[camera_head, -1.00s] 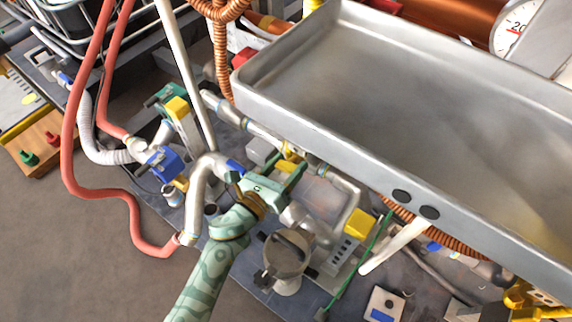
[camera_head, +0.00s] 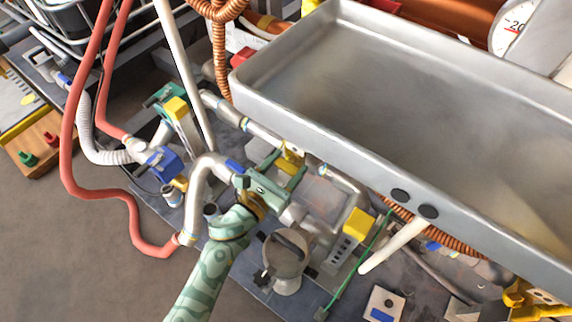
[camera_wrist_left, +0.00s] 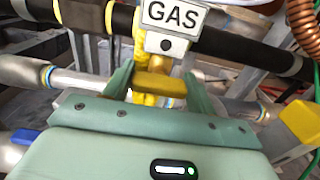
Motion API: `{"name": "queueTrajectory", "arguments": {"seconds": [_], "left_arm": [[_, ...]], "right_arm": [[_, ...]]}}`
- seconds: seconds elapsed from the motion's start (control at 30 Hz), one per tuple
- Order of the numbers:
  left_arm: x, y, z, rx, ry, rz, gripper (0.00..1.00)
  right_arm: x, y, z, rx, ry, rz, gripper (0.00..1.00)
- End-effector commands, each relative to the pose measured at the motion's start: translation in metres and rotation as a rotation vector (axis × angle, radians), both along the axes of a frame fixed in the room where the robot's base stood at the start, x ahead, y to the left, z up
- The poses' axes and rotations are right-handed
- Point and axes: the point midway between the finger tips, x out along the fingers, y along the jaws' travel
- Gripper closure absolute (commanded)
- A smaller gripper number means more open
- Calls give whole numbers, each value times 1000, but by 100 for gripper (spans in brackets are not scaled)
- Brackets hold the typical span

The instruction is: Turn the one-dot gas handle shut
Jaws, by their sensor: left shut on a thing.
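The one-dot gas handle (camera_wrist_left: 160,86) is a short yellow bar in the left wrist view. It sits below a white GAS label (camera_wrist_left: 171,17) and a plate with one black dot (camera_wrist_left: 166,45). My left gripper (camera_wrist_left: 158,88) is shut on the handle, with one green finger at each end of the bar. In the head view my left gripper (camera_head: 281,170) reaches to yellow valve parts (camera_head: 292,156) just in front of the metal tray; the handle itself is mostly hidden there. My right gripper is not in view.
A large metal tray (camera_head: 310,125) overhangs the pipes close to the right. A bent silver pipe (camera_head: 196,190) with a blue band runs beside my left gripper. A yellow block (camera_head: 359,223) stands to the right. A red hose (camera_head: 133,220) loops at left.

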Motion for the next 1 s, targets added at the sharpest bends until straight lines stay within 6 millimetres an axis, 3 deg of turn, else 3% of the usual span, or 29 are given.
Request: {"name": "queueTrajectory", "arguments": {"seconds": [0.17,0.2,0.27,0.77,0.9,1.0], "left_arm": [[-1,1,-3,6,4,1,66],[-1,1,-3,6,4,1,35],[-1,1,-3,4,4,1,22],[-5,4,0,2,1,1,22],[-24,18,2,3,0,2,22],[-45,33,3,4,1,2,22]], "right_arm": [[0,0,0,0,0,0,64],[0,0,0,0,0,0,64],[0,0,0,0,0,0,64],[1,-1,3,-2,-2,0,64],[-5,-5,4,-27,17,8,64],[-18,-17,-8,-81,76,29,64]]}}
